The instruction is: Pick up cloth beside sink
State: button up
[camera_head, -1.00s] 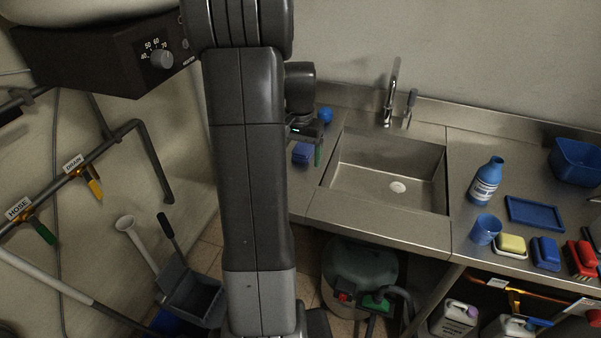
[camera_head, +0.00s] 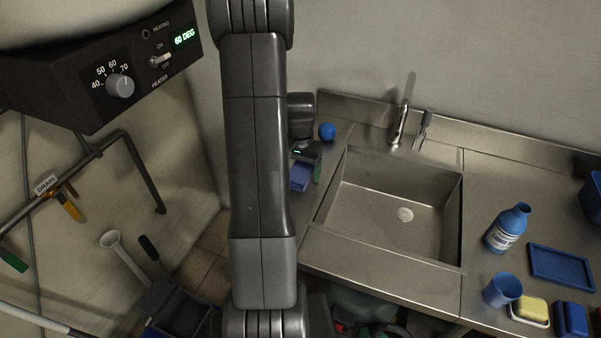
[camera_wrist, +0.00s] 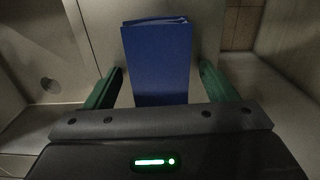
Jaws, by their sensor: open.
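A folded blue cloth (camera_head: 301,176) lies on the steel counter left of the sink (camera_head: 392,205), partly hidden behind my arm in the head view. In the wrist view the blue cloth (camera_wrist: 160,58) lies between and beyond the two green fingers of my gripper (camera_wrist: 158,88). The fingers are apart, one on each side of the cloth, with a gap showing on both sides. In the head view my gripper (camera_head: 314,162) is close to the cloth, and one green finger shows at its right side.
A blue round object (camera_head: 327,131) stands behind the cloth, near the wall. The faucet (camera_head: 401,125) rises behind the sink. Right of the sink are a blue bottle (camera_head: 507,228), a blue cup (camera_head: 502,290), a blue tray (camera_head: 562,266) and a yellow sponge (camera_head: 531,309). A heater box (camera_head: 113,75) hangs at upper left.

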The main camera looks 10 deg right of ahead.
jog(key=shift+c, duration=0.2)
jog(key=c, duration=1)
jog(key=shift+r, duration=0.1)
